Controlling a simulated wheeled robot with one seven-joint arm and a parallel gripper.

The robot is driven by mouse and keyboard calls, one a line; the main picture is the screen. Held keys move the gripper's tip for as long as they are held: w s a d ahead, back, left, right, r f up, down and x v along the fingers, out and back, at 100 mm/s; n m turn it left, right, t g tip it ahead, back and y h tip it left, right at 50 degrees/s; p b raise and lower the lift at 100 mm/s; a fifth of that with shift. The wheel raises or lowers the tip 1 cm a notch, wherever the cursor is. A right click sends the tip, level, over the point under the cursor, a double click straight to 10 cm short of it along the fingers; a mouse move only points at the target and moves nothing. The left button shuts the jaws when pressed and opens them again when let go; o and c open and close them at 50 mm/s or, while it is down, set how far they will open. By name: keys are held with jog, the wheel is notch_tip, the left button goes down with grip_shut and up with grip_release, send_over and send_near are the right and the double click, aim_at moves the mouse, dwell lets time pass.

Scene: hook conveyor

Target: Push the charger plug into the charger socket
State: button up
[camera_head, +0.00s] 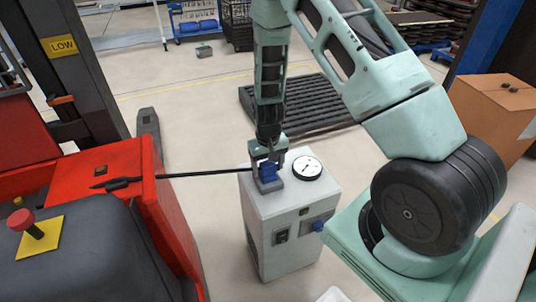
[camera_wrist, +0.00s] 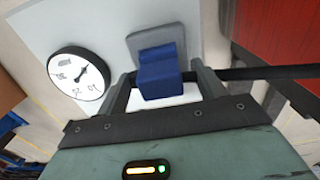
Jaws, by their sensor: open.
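A blue plug (camera_head: 267,172) sits on a grey holder (camera_head: 270,186) on top of a white cabinet (camera_head: 256,205). My gripper (camera_head: 265,158) points down over it, with its fingers open. In the wrist view, the blue plug (camera_wrist: 160,76) is between my open fingers (camera_wrist: 165,88), with a gap visible on the left; contact on the right is unclear. A black cable (camera_head: 205,173) runs from a red machine to the plug area. A blue fitting (camera_head: 318,226) is on the cabinet's front panel; I cannot tell whether it is the socket.
A round dial gauge (camera_head: 307,168) stands on the cabinet top, right beside the plug. The red machine (camera_head: 128,172) is at the left, with a red knob (camera_head: 21,220). A black pallet (camera_head: 300,105) lies behind. Some floor between machine and cabinet is clear.

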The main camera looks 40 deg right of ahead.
notch_tip(320, 180, up, 17)
jog(key=p, duration=0.1)
dwell(0.3)
dwell(0.5)
jog(key=s+a+r+n+p, duration=0.1)
jog(key=s+a+r+n, duration=0.15)
jog(key=a, duration=0.35)
jog(key=s+a+r+n+y+p, duration=0.1)
jog(key=s+a+r, duration=0.2)
jog(key=a+r, duration=0.15)
jog(key=s+a+r+n+p, duration=0.1)
jog(key=s+a+r, duration=0.2)
jog(key=a, duration=0.3)
jog(key=s+a+r+n+p, duration=0.1)
jog(key=s+a+r+n, duration=0.2)
jog(key=s, duration=0.4)
jog(key=s+a+r+n+p, duration=0.2)
jog(key=s+a+r+n, duration=0.1)
jog(key=s, duration=0.5)
jog(key=shift+s+a+r, duration=0.2)
jog(key=shift+s+a, duration=0.05)
jog(key=shift+a, duration=0.65)
